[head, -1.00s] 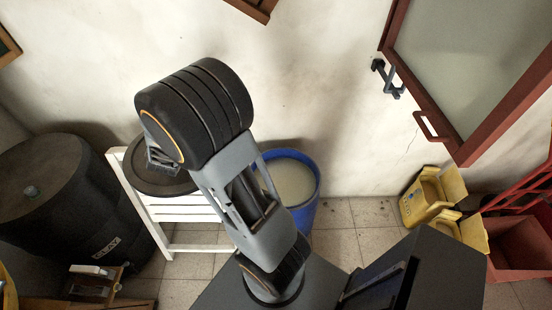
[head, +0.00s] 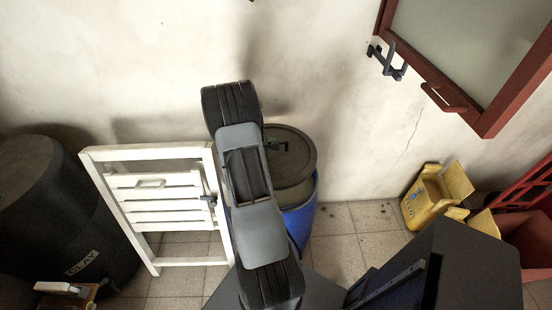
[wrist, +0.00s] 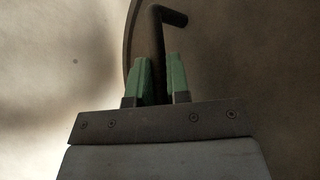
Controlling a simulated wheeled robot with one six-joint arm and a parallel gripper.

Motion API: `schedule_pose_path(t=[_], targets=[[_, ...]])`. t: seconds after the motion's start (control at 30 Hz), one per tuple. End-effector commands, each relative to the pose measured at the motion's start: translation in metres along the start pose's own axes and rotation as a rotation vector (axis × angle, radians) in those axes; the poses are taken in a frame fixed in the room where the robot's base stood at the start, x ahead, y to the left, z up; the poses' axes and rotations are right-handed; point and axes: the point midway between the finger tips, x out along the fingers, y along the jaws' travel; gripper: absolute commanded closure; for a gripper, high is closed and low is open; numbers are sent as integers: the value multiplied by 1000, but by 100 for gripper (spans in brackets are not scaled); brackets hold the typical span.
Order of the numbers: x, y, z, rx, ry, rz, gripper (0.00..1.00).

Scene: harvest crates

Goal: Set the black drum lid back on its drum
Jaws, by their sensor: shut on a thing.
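The round black drum lid (head: 301,149) is over the blue drum (head: 302,220) in the head view. A dull strip below the lid's near edge looks like the drum's shaded contents, so the lid appears held above the mouth and set towards the wall. My gripper (head: 277,146) is partly hidden behind my arm. In the wrist view, my gripper's green fingers (wrist: 161,82) are shut on the bent dark handle (wrist: 171,16) of the lid, whose face (wrist: 240,70) fills the right side. The exact gap between lid and drum cannot be told.
A white folding chair (head: 150,153) stands left of the drum, and a large black clay drum (head: 60,215) further left. Yellow containers (head: 427,197) and a red crate (head: 520,242) are at right. The wall (head: 340,100) is close behind the drum.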

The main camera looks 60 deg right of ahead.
Motion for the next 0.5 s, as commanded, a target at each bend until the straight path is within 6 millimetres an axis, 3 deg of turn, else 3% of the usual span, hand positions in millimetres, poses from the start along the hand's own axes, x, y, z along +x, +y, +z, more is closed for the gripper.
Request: schedule_pose_path(t=[0.03, 0.2, 0.5], targets=[[10, -11, -5, 15, -26, -19, 100], [23, -26, -8, 49, -82, -63, 100], [26, -31, -7, 59, -100, -78, 100]])
